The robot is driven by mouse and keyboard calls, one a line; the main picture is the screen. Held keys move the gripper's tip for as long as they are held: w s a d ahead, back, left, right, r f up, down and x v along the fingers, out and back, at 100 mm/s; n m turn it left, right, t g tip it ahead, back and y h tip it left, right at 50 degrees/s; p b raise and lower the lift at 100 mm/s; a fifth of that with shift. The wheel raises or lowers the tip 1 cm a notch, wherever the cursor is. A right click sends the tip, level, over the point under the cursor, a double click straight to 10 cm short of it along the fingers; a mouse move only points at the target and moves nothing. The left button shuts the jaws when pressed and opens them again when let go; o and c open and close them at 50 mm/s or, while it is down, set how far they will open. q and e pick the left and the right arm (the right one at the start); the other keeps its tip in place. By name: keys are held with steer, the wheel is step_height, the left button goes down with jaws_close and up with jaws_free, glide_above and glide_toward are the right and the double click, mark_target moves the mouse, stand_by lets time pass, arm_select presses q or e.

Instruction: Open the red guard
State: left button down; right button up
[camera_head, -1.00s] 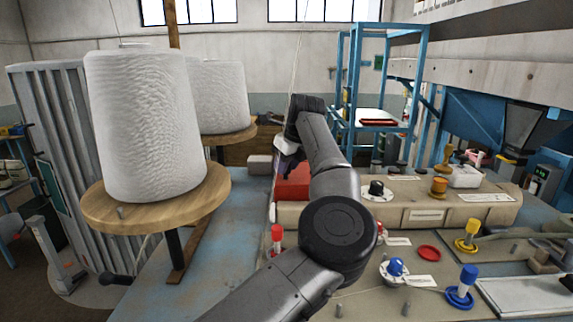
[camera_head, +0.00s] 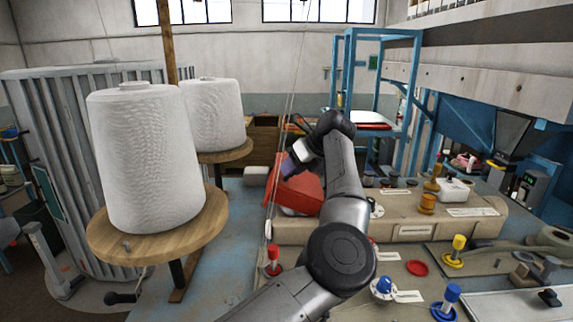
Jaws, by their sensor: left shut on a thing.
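The red guard (camera_head: 299,193) sits at the left end of the beige machine housing. It is tilted, with its upper left edge raised. My left gripper (camera_head: 288,168) is at that upper edge and is shut on the guard; the fingertips are small and the exact contact is hard to make out. My left forearm and wrist cover part of the guard's right side. My right gripper is not in view.
Two white yarn cones (camera_head: 146,160) stand on round wooden discs at the left. Red, blue and yellow knobs (camera_head: 453,252) stand on the front panel. A thin thread hangs left of the guard.

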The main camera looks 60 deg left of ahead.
arm_select(q)
steer(key=shift+w+d+r+g+y+p, duration=0.3)
steer(key=shift+w+r+g+p, duration=0.1)
steer(key=shift+r+p, duration=0.2)
steer(key=shift+w+r, duration=0.15)
steer(key=shift+w+d+r+p, duration=0.2)
steer(key=shift+w+p, duration=0.1)
steer(key=shift+p, duration=0.15)
steer(key=shift+w+d+f, duration=0.1)
